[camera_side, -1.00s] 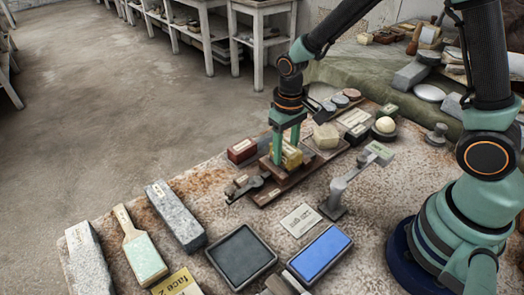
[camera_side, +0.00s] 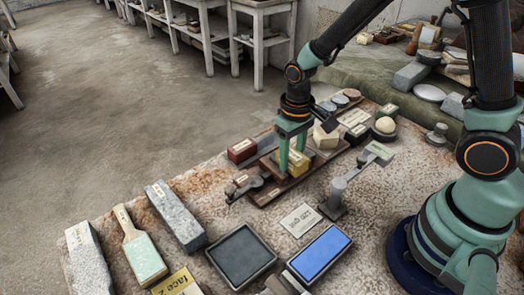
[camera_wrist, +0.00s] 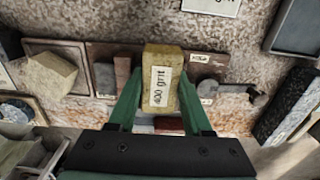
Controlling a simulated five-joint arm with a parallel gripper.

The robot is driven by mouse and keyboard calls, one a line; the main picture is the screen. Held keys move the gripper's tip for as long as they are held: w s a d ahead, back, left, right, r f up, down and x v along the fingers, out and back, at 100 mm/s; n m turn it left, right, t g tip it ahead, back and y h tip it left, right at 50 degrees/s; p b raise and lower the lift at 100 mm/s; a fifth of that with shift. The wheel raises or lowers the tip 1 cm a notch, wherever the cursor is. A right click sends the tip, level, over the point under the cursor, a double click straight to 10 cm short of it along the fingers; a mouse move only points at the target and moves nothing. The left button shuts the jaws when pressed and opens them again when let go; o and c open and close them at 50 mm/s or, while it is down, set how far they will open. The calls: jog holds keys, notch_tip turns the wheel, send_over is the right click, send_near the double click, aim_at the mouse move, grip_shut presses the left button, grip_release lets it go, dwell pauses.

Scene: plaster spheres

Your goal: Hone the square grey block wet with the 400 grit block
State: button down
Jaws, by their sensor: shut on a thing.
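The 400 grit block (camera_side: 298,164) is a yellow block, and its label reads "400 grit" in the wrist view (camera_wrist: 161,60). My gripper (camera_side: 292,160) is shut on it, with a green finger on each side, over a dark wooden board (camera_side: 267,196). Both fingers also flank it in the wrist view (camera_wrist: 159,92). I cannot tell for certain which thing is the square grey block. A pale beige-grey block (camera_side: 325,138) sits in a tray just behind and right of my gripper, and also shows at the left of the wrist view (camera_wrist: 50,74).
A dark red block (camera_side: 241,150) lies left of my gripper. A dark tray (camera_side: 241,256), a blue-topped slab (camera_side: 320,254) and long grey stones (camera_side: 175,217) lie in front. Bare bench shows left of the wooden board.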

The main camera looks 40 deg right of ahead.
jog(key=shift+w, duration=0.1)
jog(key=shift+w, duration=2.1)
jog(key=shift+s+r, duration=0.1)
jog(key=shift+s, duration=2.15)
jog(key=shift+w, duration=0.1)
jog(key=shift+w, duration=2.15)
